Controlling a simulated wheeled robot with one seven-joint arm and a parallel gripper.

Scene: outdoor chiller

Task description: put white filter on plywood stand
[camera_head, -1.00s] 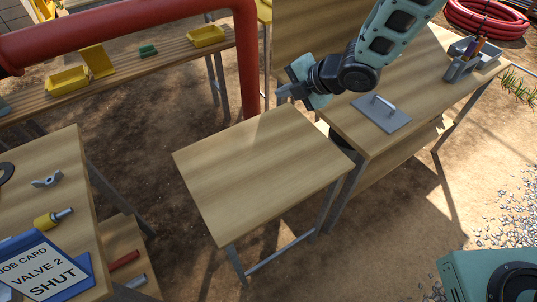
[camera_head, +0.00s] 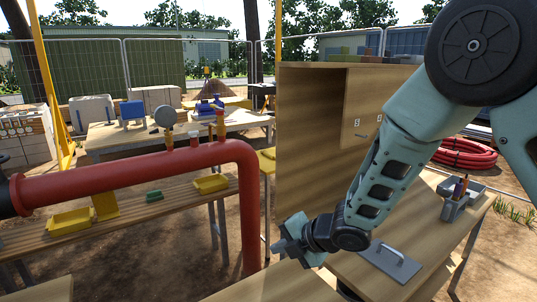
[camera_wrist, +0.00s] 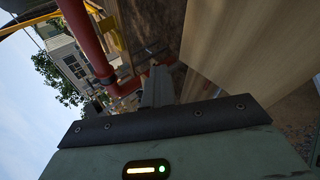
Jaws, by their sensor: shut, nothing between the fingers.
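My gripper (camera_head: 279,248) hangs at the end of my arm in the head view, in the air above the back of a small plywood table. Its fingers (camera_wrist: 157,88) are shut and empty in the wrist view. The plywood table (camera_head: 268,285), which may be the plywood stand, shows only its bare back part at the bottom edge of the head view. I cannot make out a white filter in either view.
A red pipe (camera_head: 130,176) crosses on the left before a slatted bench (camera_head: 130,222) with yellow bins. A wooden cabinet (camera_head: 312,150) stands behind my arm. The right bench holds a grey plate with a handle (camera_head: 390,261) and a grey caddy (camera_head: 461,201).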

